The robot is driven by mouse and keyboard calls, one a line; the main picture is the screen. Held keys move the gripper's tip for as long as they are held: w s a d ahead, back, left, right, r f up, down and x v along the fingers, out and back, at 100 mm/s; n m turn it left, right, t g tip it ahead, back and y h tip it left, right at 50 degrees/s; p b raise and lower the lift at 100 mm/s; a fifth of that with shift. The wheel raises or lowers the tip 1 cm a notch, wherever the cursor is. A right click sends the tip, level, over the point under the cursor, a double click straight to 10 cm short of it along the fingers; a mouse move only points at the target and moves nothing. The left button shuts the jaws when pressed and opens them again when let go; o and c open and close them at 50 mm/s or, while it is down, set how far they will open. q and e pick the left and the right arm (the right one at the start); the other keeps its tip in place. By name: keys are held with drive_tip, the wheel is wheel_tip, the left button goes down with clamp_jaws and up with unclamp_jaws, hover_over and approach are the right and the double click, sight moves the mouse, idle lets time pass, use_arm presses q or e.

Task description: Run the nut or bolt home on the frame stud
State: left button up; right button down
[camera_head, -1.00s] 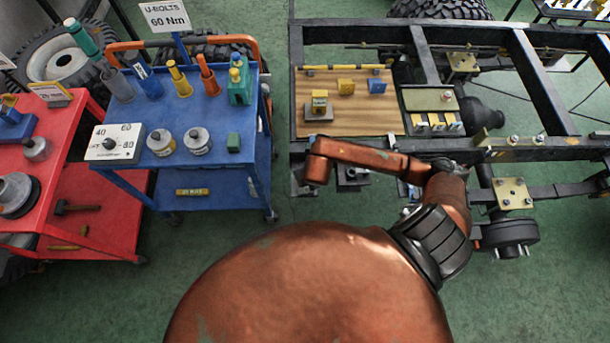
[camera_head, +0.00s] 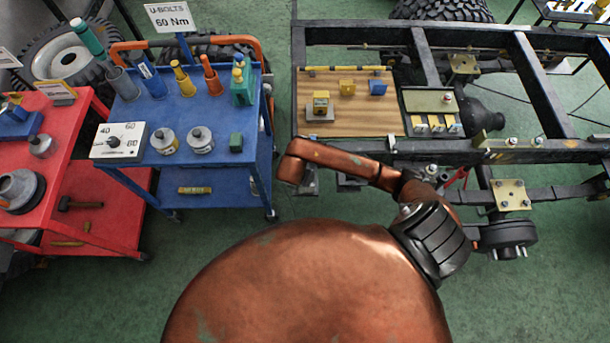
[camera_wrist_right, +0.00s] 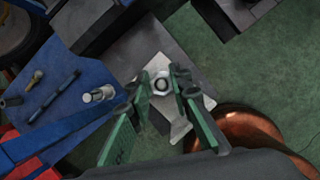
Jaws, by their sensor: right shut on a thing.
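In the right wrist view, my right gripper (camera_wrist_right: 166,92) has its two green-padded fingers around a small pale ring-like nut (camera_wrist_right: 161,86) with a dark centre. The nut sits over a pale plate (camera_wrist_right: 181,128) beneath the fingers. Whether it is seated on the stud thread cannot be told. In the head view, the chassis frame (camera_head: 512,60) is at the right, with a yellow plate carrying studs (camera_head: 511,194) near a hub. My left gripper is not in view.
A blue trolley (camera_head: 222,150) with sockets, a torque dial box (camera_head: 118,141) and a "60 Nm" sign (camera_head: 169,16) stands left of the frame. A red trolley (camera_head: 92,185) is further left. A wooden board (camera_head: 350,121) with small blocks lies on the frame. Green floor is open between.

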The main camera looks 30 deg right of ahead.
drive_tip(key=shift+s+a+f+m+g, duration=0.15)
drive_tip(key=shift+s+a+m+g, duration=0.2)
drive_tip(key=shift+a+m, duration=0.1)
drive_tip(key=c, duration=1.9)
unclamp_jaws()
drive_tip(key=shift+c, duration=0.2)
drive_tip(key=shift+o, duration=1.3)
drive_tip(key=shift+w+d, duration=0.15)
drive_tip(key=shift+d, duration=0.05)
drive_tip(key=shift+c, duration=1.1)
